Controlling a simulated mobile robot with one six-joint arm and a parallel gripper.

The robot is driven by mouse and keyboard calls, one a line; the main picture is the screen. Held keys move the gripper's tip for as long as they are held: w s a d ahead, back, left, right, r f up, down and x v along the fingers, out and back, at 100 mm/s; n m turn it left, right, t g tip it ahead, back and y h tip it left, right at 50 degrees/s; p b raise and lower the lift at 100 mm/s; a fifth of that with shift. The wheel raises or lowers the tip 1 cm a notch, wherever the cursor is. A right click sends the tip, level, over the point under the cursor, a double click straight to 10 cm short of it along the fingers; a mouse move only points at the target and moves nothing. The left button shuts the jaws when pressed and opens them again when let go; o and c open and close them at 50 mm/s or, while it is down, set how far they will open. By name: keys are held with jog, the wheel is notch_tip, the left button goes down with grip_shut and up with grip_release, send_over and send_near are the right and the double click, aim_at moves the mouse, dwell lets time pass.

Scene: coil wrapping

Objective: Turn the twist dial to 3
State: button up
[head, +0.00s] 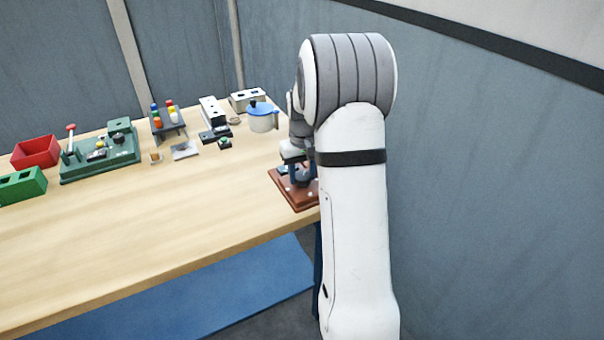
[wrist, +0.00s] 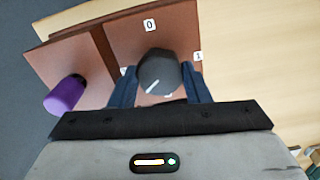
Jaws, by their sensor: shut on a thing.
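The twist dial (wrist: 160,70) is a dark grey round knob on a reddish-brown board (wrist: 128,34) in the wrist view. My gripper (wrist: 158,80) is shut on the dial, with one blue finger on each side. A white pointer line on the knob points to the lower left in the wrist view. A label "0" (wrist: 150,25) is above the dial and a label "1" (wrist: 198,56) is to its right. Other labels are mostly hidden by my fingers. In the head view the board (head: 296,194) is at the table's right end, with my gripper over it, partly hidden by my arm.
A purple cylinder (wrist: 66,94) stands on the board left of the dial. A blue-lidded pot (head: 263,120), a bottle rack (head: 167,124), a green panel (head: 100,158) and a red bin (head: 36,152) stand farther back. The table's front middle is clear.

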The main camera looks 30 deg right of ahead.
aim_at(302, 175)
jog(key=m, duration=0.3)
jog(key=shift+m, duration=2.1)
jog(key=o, duration=1)
jog(key=shift+r, duration=0.1)
notch_tip(302, 175, up, 7)
jog(key=shift+r+b, duration=0.2)
jog(key=shift+b, duration=0.15)
jog(key=shift+r, duration=0.15)
